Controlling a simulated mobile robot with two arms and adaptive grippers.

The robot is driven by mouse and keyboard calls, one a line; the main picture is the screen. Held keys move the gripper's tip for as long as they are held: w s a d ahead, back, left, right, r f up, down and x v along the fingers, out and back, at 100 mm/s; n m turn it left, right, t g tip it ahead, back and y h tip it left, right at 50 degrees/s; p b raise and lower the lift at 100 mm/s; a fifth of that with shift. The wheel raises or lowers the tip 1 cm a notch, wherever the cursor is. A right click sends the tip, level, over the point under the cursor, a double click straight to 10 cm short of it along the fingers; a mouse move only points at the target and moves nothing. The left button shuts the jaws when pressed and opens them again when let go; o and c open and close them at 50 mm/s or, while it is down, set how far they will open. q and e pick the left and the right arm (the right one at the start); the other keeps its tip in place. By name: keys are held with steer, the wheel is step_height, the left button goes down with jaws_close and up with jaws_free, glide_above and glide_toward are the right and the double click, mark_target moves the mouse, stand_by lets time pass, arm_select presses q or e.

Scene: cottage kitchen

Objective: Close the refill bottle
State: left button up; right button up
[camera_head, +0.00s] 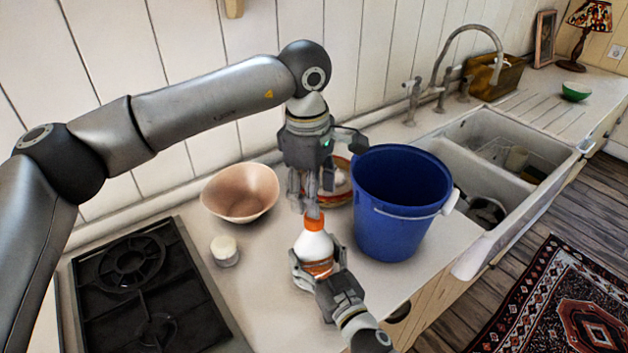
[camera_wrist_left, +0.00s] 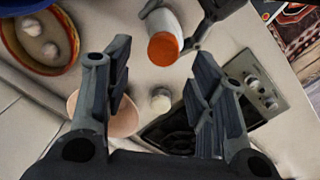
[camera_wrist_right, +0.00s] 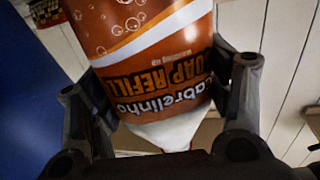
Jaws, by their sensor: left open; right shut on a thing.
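The refill bottle (camera_head: 316,245) is white with an orange label and stands upright over the counter. Its orange cap (camera_head: 314,220) is at the top; I cannot tell how tightly it sits. My right gripper (camera_head: 318,270) is shut around the bottle's body. My left gripper (camera_head: 311,203) points down just above the cap, open and empty. In the left wrist view the cap (camera_wrist_left: 163,49) shows between and beyond the open fingers (camera_wrist_left: 162,62).
A blue bucket (camera_head: 400,205) stands close on the right, with a patterned bowl (camera_head: 340,190) behind my left gripper. A pinkish bowl (camera_head: 240,193) and a small white-lidded jar (camera_head: 224,250) are at left. The black stove (camera_head: 150,290) and the sink (camera_head: 500,140) flank the counter.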

arm_select(q)
steer(key=n, duration=0.5)
steer(key=shift+r, duration=0.15)
steer(key=n, duration=0.5)
steer(key=shift+r+n, duration=0.15)
steer(key=shift+n, duration=0.15)
steer(key=n, duration=0.5)
steer(key=shift+r, duration=0.1)
steer(key=n, duration=0.3)
steer(key=shift+r, duration=0.1)
steer(key=n, duration=0.5)
steer(key=shift+r, duration=0.15)
steer(key=n, duration=0.5)
steer(key=shift+r+n, duration=0.15)
steer(key=shift+n, duration=0.15)
steer(key=n, duration=0.5)
steer(key=shift+r+g+y, duration=0.1)
steer(key=shift+g+y, duration=0.2)
steer(key=n, duration=0.4)
steer(key=shift+r+n, duration=0.15)
steer(key=shift+n, duration=0.25)
